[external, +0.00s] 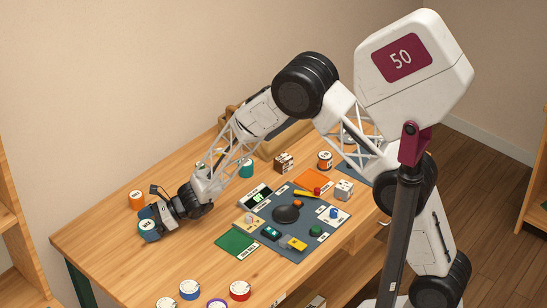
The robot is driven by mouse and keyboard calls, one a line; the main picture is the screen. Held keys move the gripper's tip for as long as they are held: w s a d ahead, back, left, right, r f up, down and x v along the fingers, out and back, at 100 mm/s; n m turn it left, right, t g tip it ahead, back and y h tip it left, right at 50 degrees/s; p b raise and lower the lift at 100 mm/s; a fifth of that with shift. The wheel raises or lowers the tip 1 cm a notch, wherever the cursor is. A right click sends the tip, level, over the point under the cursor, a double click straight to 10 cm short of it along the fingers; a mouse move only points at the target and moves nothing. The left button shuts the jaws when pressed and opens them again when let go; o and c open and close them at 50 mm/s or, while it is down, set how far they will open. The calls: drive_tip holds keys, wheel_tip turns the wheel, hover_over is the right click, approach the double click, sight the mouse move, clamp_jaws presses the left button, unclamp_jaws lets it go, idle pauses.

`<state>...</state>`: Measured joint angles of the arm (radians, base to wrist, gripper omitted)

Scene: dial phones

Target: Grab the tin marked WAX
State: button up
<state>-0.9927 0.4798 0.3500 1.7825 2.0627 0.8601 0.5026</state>
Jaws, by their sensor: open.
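Several small round tins with pale labels stand on the wooden table; their lettering is too small to read, so I cannot tell which is marked WAX. My gripper (156,214) is low over the table's left part, open. A teal-and-blue tin (148,231) is right at its fingers; I cannot tell whether they touch it or are around it. An orange tin (136,200) stands just behind the gripper, to the left. A red tin (240,290) and a blue tin (190,290) stand at the front edge of the picture, with others partly cut off.
A dark mat (290,240) with a black round piece (286,214) and small coloured parts lies mid-table. A green square (237,243) lies beside it. A teal tin (246,169) and an orange-black tin (324,160) stand farther back. The table's front-left is bare.

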sight(147, 224)
drive_tip(key=shift+c, duration=0.3)
drive_tip(key=c, duration=1)
drive_tip(key=shift+r, duration=5)
